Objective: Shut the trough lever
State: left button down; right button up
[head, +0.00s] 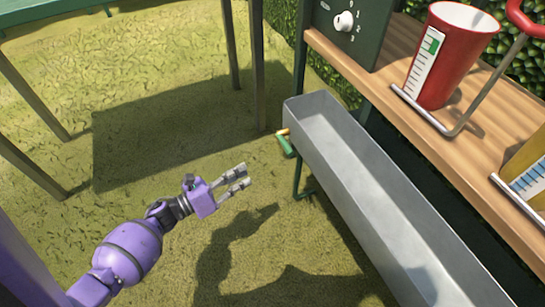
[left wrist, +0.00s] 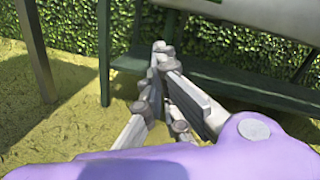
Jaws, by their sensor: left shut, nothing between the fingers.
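The long grey metal trough (head: 318,104) runs from the middle of the head view toward the lower right. The lever is not clearly visible there. My right gripper is not in view.
A wooden shelf (head: 395,110) stands behind the trough with a red measuring cup (head: 447,55), a yellow cup (head: 528,170) and a dark box with a white dial (head: 343,21). Green table legs (head: 257,70) stand at the back left. Open grass surrounds my left arm.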

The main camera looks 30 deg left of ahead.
pick_arm(q)
jog(key=m, duration=0.2)
jog(key=s+d+m+h, duration=0.1)
jog(key=m, duration=0.1)
jog(key=s+d+m+g+h, duration=0.1)
jog(key=m, duration=0.1)
jog(key=shift+s+r+m, duration=0.15)
jog(key=shift+r+m, duration=0.15)
jog(key=shift+r, duration=0.1)
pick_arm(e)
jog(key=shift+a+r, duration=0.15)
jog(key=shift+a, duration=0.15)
pick_arm(q)
jog(key=shift+d, duration=0.1)
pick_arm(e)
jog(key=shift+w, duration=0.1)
pick_arm(q)
jog(key=w+d+r, duration=0.4)
jog(key=w+d, duration=0.2)
jog(key=w, duration=0.2)
jog(key=shift+w+d+r+b, duration=0.25)
jog(key=shift+b, duration=0.1)
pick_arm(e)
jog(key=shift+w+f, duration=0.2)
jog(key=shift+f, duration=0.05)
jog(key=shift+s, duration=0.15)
